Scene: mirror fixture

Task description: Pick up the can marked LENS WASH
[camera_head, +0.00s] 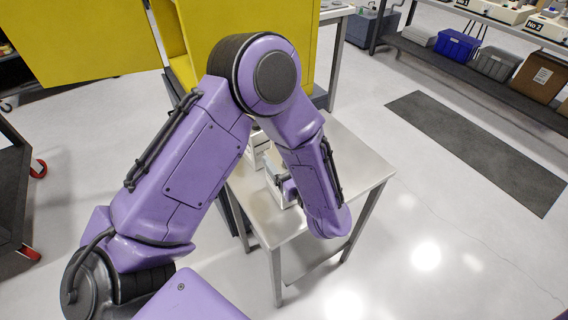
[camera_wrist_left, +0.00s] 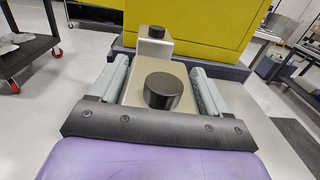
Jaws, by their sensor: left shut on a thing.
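In the left wrist view a pale metal can (camera_wrist_left: 135,88) with a round black cap sits between the two grey fingers of my left gripper (camera_wrist_left: 160,72), which is shut on it. A second can (camera_wrist_left: 150,48) with a black cap stands just beyond it. No lettering shows on either can from here, so I cannot tell which is LENS WASH. In the head view my purple left arm covers much of the steel table (camera_head: 352,165) and most of the gripper. A can (camera_head: 257,141) partly shows beside the forearm. I cannot tell whether the held can touches the table. My right gripper is out of view.
A yellow cabinet (camera_head: 90,35) stands directly behind the table. A dark cart (camera_head: 12,185) with red casters is at the left. A dark floor mat (camera_head: 475,150) lies to the right, with a shelf bench holding a blue bin (camera_head: 458,45) behind. Floor between is clear.

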